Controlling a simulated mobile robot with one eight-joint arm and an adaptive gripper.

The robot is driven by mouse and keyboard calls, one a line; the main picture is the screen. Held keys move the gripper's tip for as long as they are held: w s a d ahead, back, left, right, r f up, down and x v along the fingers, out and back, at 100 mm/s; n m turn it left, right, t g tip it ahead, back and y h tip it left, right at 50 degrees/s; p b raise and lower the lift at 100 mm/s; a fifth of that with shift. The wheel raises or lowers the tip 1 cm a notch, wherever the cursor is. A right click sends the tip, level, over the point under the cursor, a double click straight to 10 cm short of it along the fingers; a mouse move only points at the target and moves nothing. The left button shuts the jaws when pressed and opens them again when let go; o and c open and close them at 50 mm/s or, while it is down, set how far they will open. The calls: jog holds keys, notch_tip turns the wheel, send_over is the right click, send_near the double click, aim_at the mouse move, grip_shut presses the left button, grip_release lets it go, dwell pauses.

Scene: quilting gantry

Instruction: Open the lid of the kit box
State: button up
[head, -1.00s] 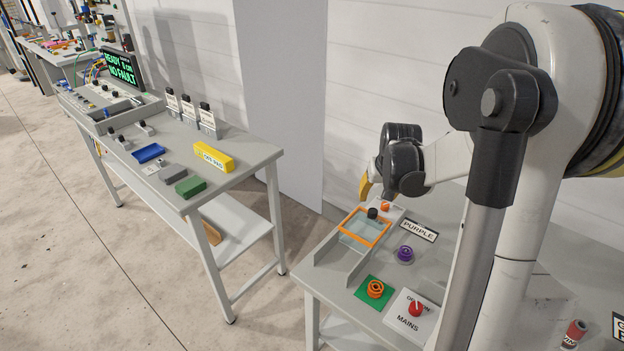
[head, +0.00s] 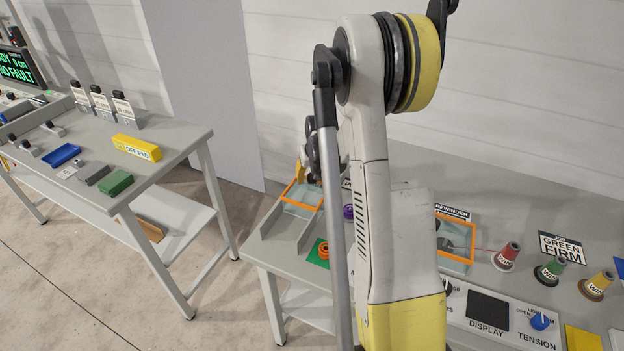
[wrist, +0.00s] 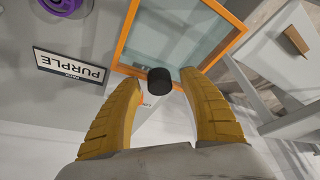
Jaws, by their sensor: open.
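A box with an orange-framed, see-through lid (head: 287,196) stands on the near grey bench, and I take it for the kit box. The lid looks closed. In the wrist view the orange frame (wrist: 122,42) and its clear pane (wrist: 175,35) fill the upper middle. A black round knob (wrist: 159,80) stands at the frame's near edge. My gripper (wrist: 156,82) is open, with its two yellow fingers on either side of the knob. I cannot tell whether either finger touches it. In the head view my arm hides most of the gripper and the knob.
A PURPLE sign (wrist: 70,70) and a purple round part (wrist: 65,5) lie beside the box. An orange ring on a green pad (head: 322,250) is in front. Thread spools (head: 507,256) and a tension panel (head: 500,318) lie right. Another bench (head: 135,185) stands left across a floor gap.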

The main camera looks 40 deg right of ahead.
aim_at(297, 200)
jog(key=shift+c, duration=0.6)
grip_shut()
jog(key=s+a, duration=0.1)
jog(key=a, duration=0.2)
jog(key=s+a, duration=0.1)
jog(key=a, duration=0.2)
jog(key=s+a+b, duration=0.1)
jog(key=s+a, duration=0.1)
jog(key=a, duration=0.1)
jog(key=shift+a, duration=0.25)
jog(key=shift+o, duration=0.6)
grip_release()
